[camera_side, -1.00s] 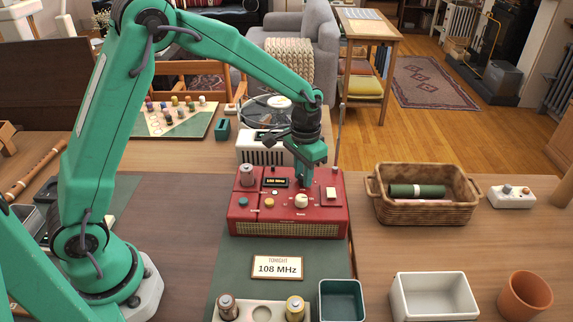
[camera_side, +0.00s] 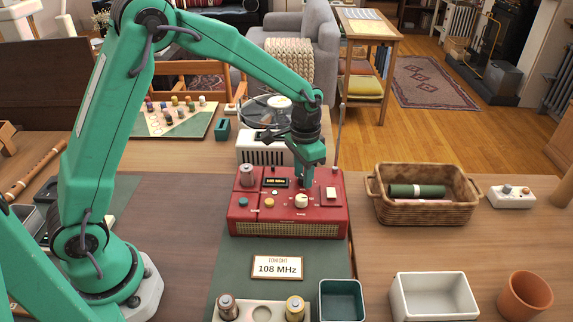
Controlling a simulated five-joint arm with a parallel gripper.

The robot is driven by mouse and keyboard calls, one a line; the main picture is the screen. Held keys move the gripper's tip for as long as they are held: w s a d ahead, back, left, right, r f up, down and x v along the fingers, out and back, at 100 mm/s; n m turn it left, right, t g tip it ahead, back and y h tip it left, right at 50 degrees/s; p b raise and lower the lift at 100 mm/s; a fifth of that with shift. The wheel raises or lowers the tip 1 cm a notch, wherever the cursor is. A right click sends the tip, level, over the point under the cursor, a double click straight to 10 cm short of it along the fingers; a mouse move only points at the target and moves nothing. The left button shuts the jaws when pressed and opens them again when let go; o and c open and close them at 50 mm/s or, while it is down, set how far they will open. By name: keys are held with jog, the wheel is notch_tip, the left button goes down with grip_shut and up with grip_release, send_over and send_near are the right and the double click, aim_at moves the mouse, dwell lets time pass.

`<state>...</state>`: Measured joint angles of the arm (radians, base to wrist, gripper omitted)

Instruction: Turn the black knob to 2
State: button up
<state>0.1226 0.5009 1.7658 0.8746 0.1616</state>
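A red radio-like box (camera_side: 262,226) stands on a green mat in the middle of the table. Its top carries a small lit display (camera_side: 276,182), a cream knob (camera_side: 301,202), a teal button (camera_side: 242,202) and a yellow button (camera_side: 269,203). My gripper (camera_side: 306,184) points down at the top of the box, just behind the cream knob. I cannot make out a black knob; the gripper covers that part of the top. The fingers are small and seen edge-on, so whether they are open or closed on something does not show.
A "108 MHz" card (camera_side: 277,268) stands in front of the box. A wicker basket (camera_side: 425,212), a white bin (camera_side: 434,306) and a terracotta pot (camera_side: 525,298) are on the right. A teal bin (camera_side: 342,308) is at the front. A thin antenna (camera_side: 339,135) rises behind the gripper.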

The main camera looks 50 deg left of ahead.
aim_at(301, 177)
jog(key=shift+r, duration=0.1)
notch_tip(301, 177, up, 7)
jog(key=shift+r, duration=0.3)
dwell(0.4)
jog(key=shift+s+r, duration=0.1)
jog(key=shift+s+a+r, duration=0.1)
jog(key=shift+s+r, duration=0.05)
jog(key=shift+r, duration=0.15)
jog(key=s+a+r+n+t, duration=0.1)
jog(key=s+a+r+t, duration=0.2)
jog(key=s+r, duration=0.65)
jog(key=s+a+f+n+t, duration=0.1)
jog(key=s+a+n+t, duration=0.1)
jog(key=s, duration=1.2)
jog(key=shift+a+t, duration=0.25)
jog(key=shift+t, duration=0.05)
